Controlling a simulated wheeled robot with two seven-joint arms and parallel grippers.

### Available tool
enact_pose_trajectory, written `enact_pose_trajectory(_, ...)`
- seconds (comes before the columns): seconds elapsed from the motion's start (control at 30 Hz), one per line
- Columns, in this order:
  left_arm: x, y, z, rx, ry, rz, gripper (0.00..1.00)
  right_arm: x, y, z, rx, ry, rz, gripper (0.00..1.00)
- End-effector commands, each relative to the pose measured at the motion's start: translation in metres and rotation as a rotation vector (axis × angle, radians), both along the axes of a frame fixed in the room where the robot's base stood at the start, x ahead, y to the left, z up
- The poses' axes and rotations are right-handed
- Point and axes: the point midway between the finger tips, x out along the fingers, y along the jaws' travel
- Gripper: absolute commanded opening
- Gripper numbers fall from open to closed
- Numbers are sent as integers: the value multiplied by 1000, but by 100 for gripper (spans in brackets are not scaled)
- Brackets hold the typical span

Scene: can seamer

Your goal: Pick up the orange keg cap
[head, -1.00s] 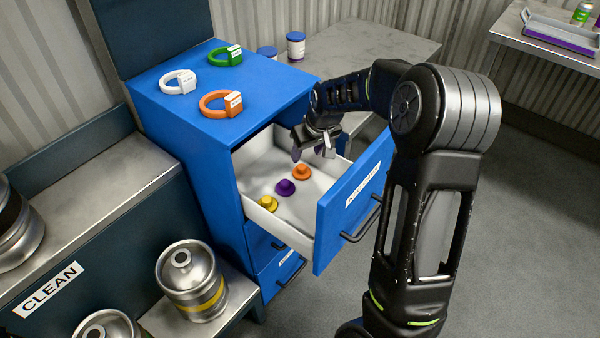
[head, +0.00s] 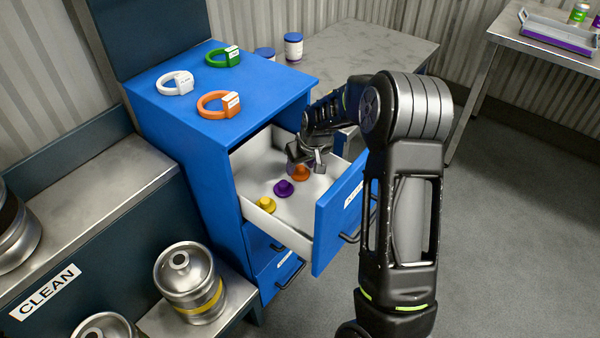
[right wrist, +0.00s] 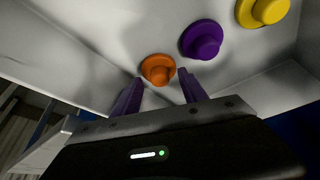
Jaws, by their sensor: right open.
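The orange keg cap (head: 300,173) lies in the open top drawer, farthest back in a row of three caps. The purple cap (head: 284,188) and the yellow cap (head: 266,205) lie nearer. My right gripper (head: 306,165) is inside the drawer, just above and behind the orange cap. In the right wrist view its two purple fingers (right wrist: 160,92) are apart, and the orange cap (right wrist: 158,69) sits just beyond the tips, nearer the left finger. Nothing is between the fingers. My left gripper is not in view.
The drawer front (head: 338,222) and side walls enclose the caps. White, green and orange tagged rings (head: 213,105) lie on the blue cabinet top (head: 255,90). A steel keg (head: 190,282) stands at lower left. A grey table (head: 370,55) is behind.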

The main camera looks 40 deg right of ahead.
Motion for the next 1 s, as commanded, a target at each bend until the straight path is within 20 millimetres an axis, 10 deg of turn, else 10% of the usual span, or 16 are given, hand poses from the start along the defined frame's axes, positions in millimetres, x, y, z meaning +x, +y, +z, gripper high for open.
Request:
enact_pose_trajectory(0.63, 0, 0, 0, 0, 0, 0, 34, 2, 0, -3, 0, -1, 0, 50)
enact_pose_trajectory(1.0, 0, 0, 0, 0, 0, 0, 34, 2, 0, -3, 0, -1, 0, 21)
